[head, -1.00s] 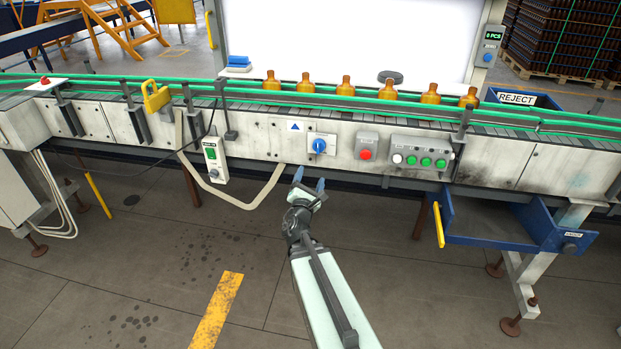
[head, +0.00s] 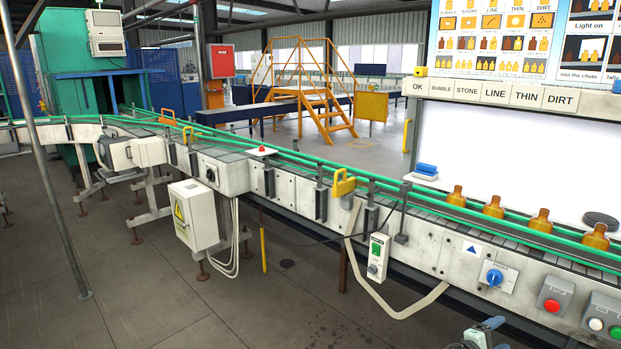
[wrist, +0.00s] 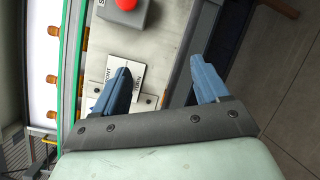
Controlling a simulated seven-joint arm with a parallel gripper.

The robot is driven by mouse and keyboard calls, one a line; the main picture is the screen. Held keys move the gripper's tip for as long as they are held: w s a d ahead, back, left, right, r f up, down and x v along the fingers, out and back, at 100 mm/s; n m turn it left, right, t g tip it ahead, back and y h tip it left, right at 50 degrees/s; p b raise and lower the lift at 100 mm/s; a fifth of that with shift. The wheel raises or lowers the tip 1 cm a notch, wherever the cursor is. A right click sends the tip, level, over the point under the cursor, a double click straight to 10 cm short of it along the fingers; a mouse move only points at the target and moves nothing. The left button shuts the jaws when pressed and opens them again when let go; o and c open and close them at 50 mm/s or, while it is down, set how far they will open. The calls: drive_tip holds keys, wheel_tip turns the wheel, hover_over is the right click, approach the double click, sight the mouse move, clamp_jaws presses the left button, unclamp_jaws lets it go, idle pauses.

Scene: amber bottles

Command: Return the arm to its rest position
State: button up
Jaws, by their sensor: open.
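My gripper (wrist: 163,88) is open and empty in the wrist view, its two blue fingers apart. Between and beyond the fingers are the conveyor's front panel and its dark lower edge. In the head view only the tip of my gripper (head: 485,333) shows at the bottom edge, below the blue rotary switch (head: 494,277). Several amber bottles (head: 493,207) stand in a row on the conveyor behind the green rails, apart from my gripper. They also show at the left of the wrist view (wrist: 52,80).
A red button box (head: 552,298) sits on the conveyor front, and shows in the wrist view (wrist: 127,5). A green-switch box (head: 377,257) hangs beside a bent pale bar (head: 405,311). A white cabinet (head: 194,215) stands at left. The floor (head: 130,310) before the conveyor is mostly clear.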

drive_tip(key=s+a+f+m+g+y, duration=0.3)
drive_tip(key=s+f, duration=0.1)
drive_tip(key=f, duration=0.3)
drive_tip(key=s+a+f+m+g+y, duration=0.2)
drive_tip(key=s+f+m+g+y, duration=0.15)
drive_tip(key=f, duration=0.35)
drive_tip(key=s+a+f+m+g+y, duration=0.25)
drive_tip(key=s+f+m, duration=0.2)
drive_tip(key=f, duration=0.25)
drive_tip(key=s+a+f+g+y, duration=0.1)
drive_tip(key=s+a+f+y, duration=0.1)
drive_tip(key=s+a+f, duration=0.3)
drive_tip(key=s+a+f+m+y, duration=0.1)
drive_tip(key=s+a+f+y, duration=0.2)
drive_tip(key=a, duration=0.5)
drive_tip(key=s+a+f+g+y, duration=0.1)
drive_tip(key=s+a+f+y, duration=0.15)
drive_tip(key=a+f, duration=0.3)
drive_tip(key=s+a+f+g, duration=0.1)
drive_tip(key=s+a+f, duration=0.2)
drive_tip(key=s, duration=0.3)
drive_tip(key=s+a+f+n+g, duration=0.1)
drive_tip(key=s+a+f+g, duration=0.1)
drive_tip(key=s+a+f, duration=0.2)
drive_tip(key=s+a, duration=0.1)
drive_tip(key=s, duration=0.2)
drive_tip(key=shift+s+a+n, duration=0.25)
drive_tip(key=shift+s+n, duration=0.05)
drive_tip(key=shift+r, duration=0.1)
drive_tip(key=shift+c, duration=0.2)
